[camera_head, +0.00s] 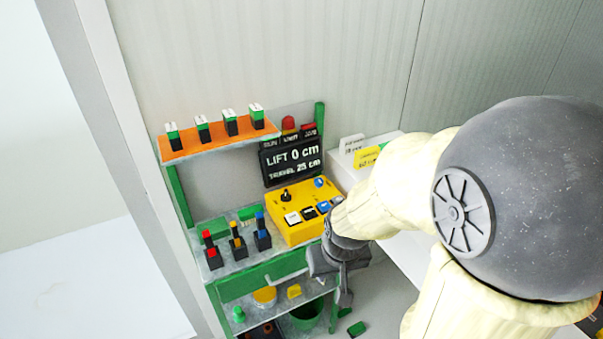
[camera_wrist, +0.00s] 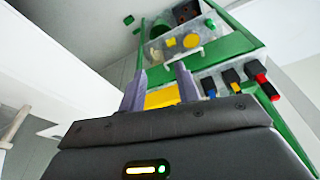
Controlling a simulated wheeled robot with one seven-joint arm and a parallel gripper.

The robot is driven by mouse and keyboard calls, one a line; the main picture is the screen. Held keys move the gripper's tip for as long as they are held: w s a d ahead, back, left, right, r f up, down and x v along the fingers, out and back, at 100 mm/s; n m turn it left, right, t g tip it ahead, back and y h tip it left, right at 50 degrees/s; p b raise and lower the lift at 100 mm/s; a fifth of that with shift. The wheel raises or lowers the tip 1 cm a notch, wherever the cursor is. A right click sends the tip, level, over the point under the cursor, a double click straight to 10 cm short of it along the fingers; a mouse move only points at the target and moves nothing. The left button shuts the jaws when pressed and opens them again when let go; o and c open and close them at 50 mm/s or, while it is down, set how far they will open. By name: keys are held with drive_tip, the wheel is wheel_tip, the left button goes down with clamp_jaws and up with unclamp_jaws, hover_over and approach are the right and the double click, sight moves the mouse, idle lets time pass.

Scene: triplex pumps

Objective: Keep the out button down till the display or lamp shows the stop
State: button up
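The yellow control box (camera_head: 300,228) sits on the shelf and carries a black knob (camera_head: 285,195), a round blue button (camera_head: 319,182) and a row of white (camera_head: 292,218), black (camera_head: 309,213) and blue (camera_head: 323,207) buttons. Their labels are too small to read, so I cannot tell which is out. The dark display (camera_head: 291,158) behind it reads "LIFT 0 cm" and "TRAVEL 25 cm". My gripper (camera_head: 343,284) hangs at the box's front right, apart from the buttons. In the wrist view its two fingers (camera_wrist: 160,82) are spread and empty, with part of the box beyond them.
A red lamp (camera_head: 288,124) stands atop the display. An orange shelf (camera_head: 218,143) holds several black-and-green pieces. Several coloured-top switches (camera_head: 237,243) stand left of the box. A green drawer front (camera_head: 262,275) lies below. A white surface (camera_head: 350,165) is at the right.

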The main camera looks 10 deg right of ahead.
clamp_jaws()
idle(1.4)
